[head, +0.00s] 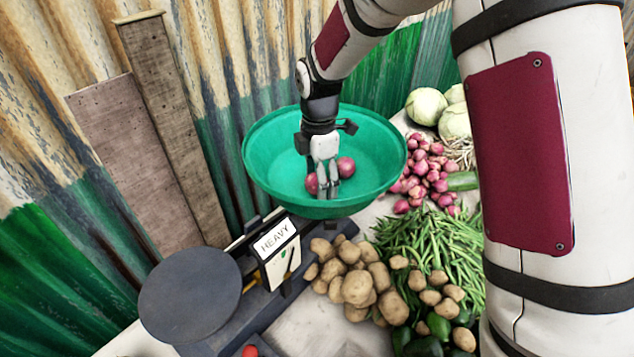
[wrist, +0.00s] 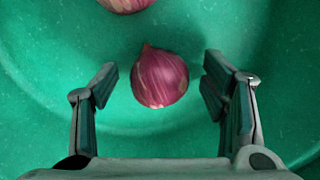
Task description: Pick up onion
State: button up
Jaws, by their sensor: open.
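Two red onions lie in the green bowl (head: 262,150) of the balance scale. One onion (head: 312,184) shows left of my gripper (head: 328,188) in the head view, and the other onion (head: 346,167) shows to its right. My gripper is open and reaches down into the bowl. In the wrist view, one whole onion (wrist: 160,78) sits between the two spread fingers, slightly ahead of them, with a gap on each side. The second onion (wrist: 126,4) is cut off by the top edge.
The scale has a dark flat plate (head: 190,300) and a sign (head: 275,240) reading HEAVY. Potatoes (head: 358,286), green beans (head: 430,240), a heap of red onions (head: 425,172) and cabbages (head: 426,106) crowd the right. A corrugated wall (head: 60,140) stands behind.

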jog(key=shift+c, duration=0.6)
jog(key=c, duration=1.1)
